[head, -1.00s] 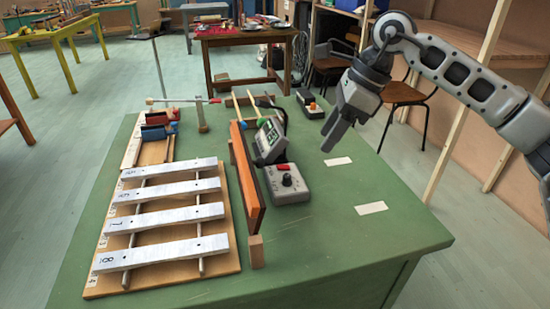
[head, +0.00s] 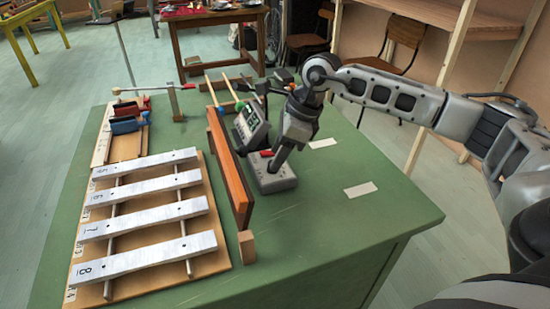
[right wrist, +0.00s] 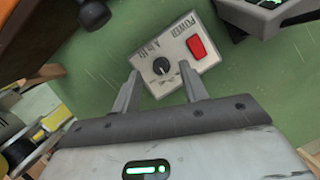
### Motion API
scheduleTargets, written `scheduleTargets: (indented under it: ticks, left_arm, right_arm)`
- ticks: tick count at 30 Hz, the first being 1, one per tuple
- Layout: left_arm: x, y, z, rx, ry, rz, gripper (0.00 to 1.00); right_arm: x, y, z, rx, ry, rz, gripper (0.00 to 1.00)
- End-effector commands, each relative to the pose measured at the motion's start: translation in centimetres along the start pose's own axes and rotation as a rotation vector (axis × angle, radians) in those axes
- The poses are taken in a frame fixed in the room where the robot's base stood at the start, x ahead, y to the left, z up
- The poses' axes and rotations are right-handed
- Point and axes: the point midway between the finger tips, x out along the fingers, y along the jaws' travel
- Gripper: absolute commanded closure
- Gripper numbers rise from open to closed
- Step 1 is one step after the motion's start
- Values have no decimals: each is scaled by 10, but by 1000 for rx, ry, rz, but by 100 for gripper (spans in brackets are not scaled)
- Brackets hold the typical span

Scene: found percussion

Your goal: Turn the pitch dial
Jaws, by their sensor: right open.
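The black pitch dial (right wrist: 161,66) sits on a small grey box (right wrist: 180,50) with a red POWER switch (right wrist: 197,47). In the head view the box (head: 277,182) stands on the green table, and my right gripper (head: 275,168) is above it, hiding the dial there. In the right wrist view my right gripper (right wrist: 158,92) points down at the box, open and empty. Its fingers are on either side of the dial in the picture; I cannot tell how high they are above it. My left gripper is not in view.
A display device (head: 250,125) stands just behind the box. An upright orange wooden bar (head: 230,165) is to its left. A metal-bar xylophone (head: 150,210) lies further left. The green table (head: 340,225) is mostly clear to the right, with two pale strips.

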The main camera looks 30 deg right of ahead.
Motion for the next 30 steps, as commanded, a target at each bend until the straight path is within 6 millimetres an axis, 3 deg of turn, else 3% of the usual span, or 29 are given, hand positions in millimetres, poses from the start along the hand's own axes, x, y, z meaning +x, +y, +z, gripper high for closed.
scheduleTargets:
  ticks: [6, 15, 16, 20, 21, 30]
  left_arm:
    - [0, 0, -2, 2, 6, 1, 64]
    - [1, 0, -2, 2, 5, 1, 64]
    - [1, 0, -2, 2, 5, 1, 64]
    - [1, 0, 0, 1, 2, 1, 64]
    - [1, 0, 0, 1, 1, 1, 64]
    - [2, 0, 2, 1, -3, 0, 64]
  right_arm:
    - [20, 0, 0, 0, 0, 1, 56]
    - [22, 0, 0, 0, 0, 0, 56]
    - [22, 0, 0, 0, 0, 0, 59]
    - [22, 0, 0, 1, 0, 0, 95]
    - [22, 0, 0, 0, 0, 0, 100]
    - [22, 0, 0, 22, -1, -8, 100]
